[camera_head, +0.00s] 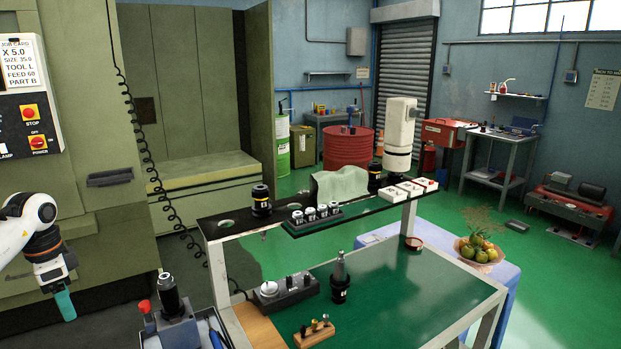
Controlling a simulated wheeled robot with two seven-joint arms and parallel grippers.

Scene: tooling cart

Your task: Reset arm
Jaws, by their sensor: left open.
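My left gripper (64,302) is at the lower left, at the end of my white and black arm. It points down, its teal fingers are open, and I see nothing held in it. It hangs in front of the green machine, left of the tooling cart and apart from it. The cart has a dark upper shelf (345,209) and a green lower top (400,282). My right gripper is not in view.
A black tool holder (169,291) stands in a fixture near my left gripper. Another tool holder (340,278) stands on the green top. A control panel (30,115) is above my left arm. A fruit bowl (479,250) stands right of the cart.

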